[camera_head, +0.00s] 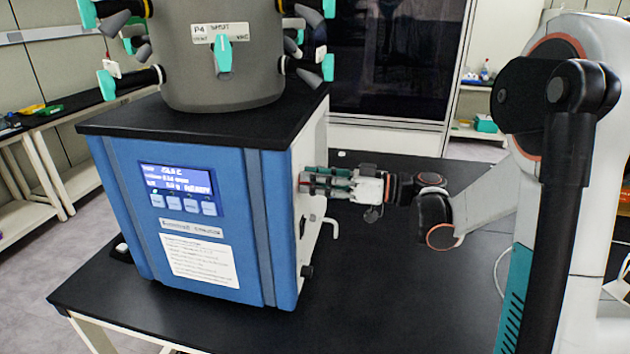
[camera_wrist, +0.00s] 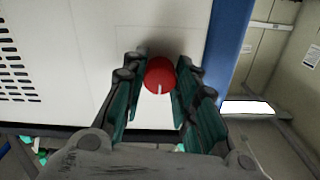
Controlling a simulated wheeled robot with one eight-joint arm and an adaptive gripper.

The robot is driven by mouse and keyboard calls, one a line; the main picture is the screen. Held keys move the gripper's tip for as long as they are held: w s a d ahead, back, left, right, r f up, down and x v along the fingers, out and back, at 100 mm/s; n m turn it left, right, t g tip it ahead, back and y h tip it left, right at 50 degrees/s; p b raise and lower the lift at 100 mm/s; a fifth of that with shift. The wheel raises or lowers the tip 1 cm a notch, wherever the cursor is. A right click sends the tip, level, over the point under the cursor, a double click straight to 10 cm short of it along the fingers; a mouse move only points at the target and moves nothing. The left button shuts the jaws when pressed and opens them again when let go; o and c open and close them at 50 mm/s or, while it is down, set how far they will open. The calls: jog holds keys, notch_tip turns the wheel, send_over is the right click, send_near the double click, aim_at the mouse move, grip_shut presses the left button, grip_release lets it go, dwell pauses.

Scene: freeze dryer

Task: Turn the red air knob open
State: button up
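The red air knob (camera_wrist: 160,74) is round, with a short white mark at its lower edge in the wrist view. It sits on the white side panel of the freeze dryer (camera_head: 183,215). My gripper (camera_wrist: 160,80) has one finger on each side of the knob, and both pads appear to meet its edges. In the head view, my gripper (camera_head: 310,182) reaches in from the right to the side panel. There the fingers mostly hide the knob.
The blue-fronted freeze dryer stands on a black table (camera_head: 400,290), with a grey chamber (camera_head: 215,70) with several valves on top. A small hooked pipe (camera_head: 332,225) and a black fitting (camera_head: 307,271) stick out of the side panel below my gripper. The table's right side is clear.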

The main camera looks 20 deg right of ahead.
jog(key=shift+m, duration=0.4)
jog(key=m, duration=1.7)
dwell(0.6)
jog(key=o, duration=1.1)
jog(key=shift+d, duration=0.1)
